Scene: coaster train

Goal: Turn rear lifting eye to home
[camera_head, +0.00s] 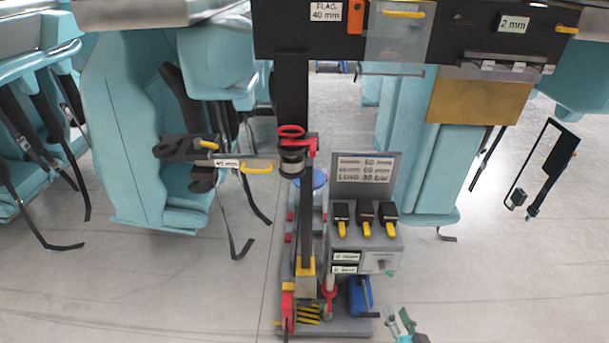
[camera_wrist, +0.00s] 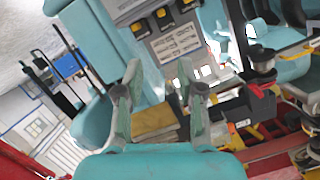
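A red ring (camera_head: 290,131), which looks like a lifting eye, sits on top of a dark round fitting (camera_head: 291,160) on the upright post. I cannot tell whether it is the rear one, or its home mark. Another red ring-like part (camera_head: 329,292) stands low on the base. In the wrist view a dark round fitting (camera_wrist: 262,60) with a red bracket (camera_wrist: 260,89) shows at the right; no ring is clear there. My gripper (camera_head: 399,318) is at the bottom of the head view, apart from the post. In the wrist view my gripper (camera_wrist: 160,75) has its fingers spread, with nothing between them.
A grey box (camera_head: 366,245) with several black and yellow switches stands right of the post. A labelled bar (camera_head: 228,162) sticks out left. Teal seats (camera_head: 140,150) stand at both sides, with hanging straps. A dark beam (camera_head: 450,30) crosses above. Floor (camera_head: 480,290) at lower right is clear.

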